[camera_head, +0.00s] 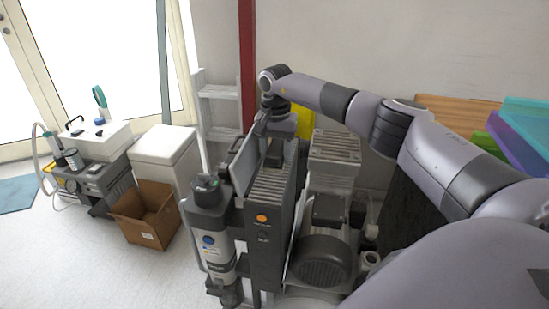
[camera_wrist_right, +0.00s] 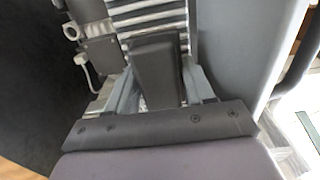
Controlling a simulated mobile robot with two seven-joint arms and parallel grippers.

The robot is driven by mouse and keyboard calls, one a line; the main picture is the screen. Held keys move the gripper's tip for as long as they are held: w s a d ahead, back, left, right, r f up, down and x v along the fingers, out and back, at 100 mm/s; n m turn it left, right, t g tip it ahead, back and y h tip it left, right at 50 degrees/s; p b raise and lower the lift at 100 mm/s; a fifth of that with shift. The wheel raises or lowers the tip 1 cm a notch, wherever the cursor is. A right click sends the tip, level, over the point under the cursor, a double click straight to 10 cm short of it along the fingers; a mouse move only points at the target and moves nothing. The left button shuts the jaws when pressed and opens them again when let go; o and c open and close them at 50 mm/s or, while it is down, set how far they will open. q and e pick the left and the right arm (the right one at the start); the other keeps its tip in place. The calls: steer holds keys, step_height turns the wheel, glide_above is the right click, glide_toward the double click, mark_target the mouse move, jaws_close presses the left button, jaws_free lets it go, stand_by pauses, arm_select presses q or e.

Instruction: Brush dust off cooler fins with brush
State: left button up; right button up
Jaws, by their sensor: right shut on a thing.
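My right arm reaches in from the right, and its gripper (camera_head: 268,128) points down over the back end of a dark grey compressor unit with a ribbed top. In the right wrist view the gripper is shut on a dark block, taken to be the brush (camera_wrist_right: 155,72). Its far end lies over or against light grey cooler fins (camera_wrist_right: 150,16); contact and bristles cannot be made out. The ribbed fins also show in the head view (camera_head: 270,188), in front of the gripper. Dust cannot be made out. My left gripper is not in view.
A grey panel (camera_wrist_right: 250,40) stands close beside the gripper. A grey cylinder unit (camera_head: 210,225) stands left of the ribbed unit, and a motor with a metal-slatted box (camera_head: 335,147) stands right. An open cardboard box (camera_head: 146,214) and white bin (camera_head: 165,150) are on the floor at left.

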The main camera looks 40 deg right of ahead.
mark_target(273, 156)
steer(key=shift+w+d+f+b, duration=0.2)
steer(key=shift+w+d+b, duration=0.65)
steer(key=shift+b, duration=0.2)
steer(key=shift+w+d+r+b, duration=0.1)
steer(key=shift+w+d+b, duration=0.15)
steer(key=shift+d+b, duration=0.2)
steer(key=shift+r+p, duration=0.25)
steer(key=shift+p, duration=0.35)
steer(key=shift+s+a+p, duration=0.45)
steer(key=shift+s+p, duration=0.05)
steer(key=shift+p, duration=0.6)
steer(key=shift+s+a+p, duration=0.35)
steer(key=shift+a+p, duration=0.15)
steer(key=shift+p, duration=0.25)
steer(key=shift+s+a+f+p, duration=0.15)
steer(key=shift+s+a+p, duration=0.8)
steer(key=shift+a+p, duration=0.1)
steer(key=shift+p, duration=0.4)
steer(key=shift+s+a+f+p, duration=0.2)
steer(key=shift+s+a+p, duration=0.4)
steer(key=shift+a, duration=0.1)
steer(key=shift+s+a+r+p, duration=0.2)
steer(key=shift+s+a+p, duration=0.5)
steer(key=shift+p, duration=0.2)
steer(key=shift+s+a+f+p, duration=0.15)
steer(key=shift+s+a+p, duration=0.3)
steer(key=shift+a, duration=0.15)
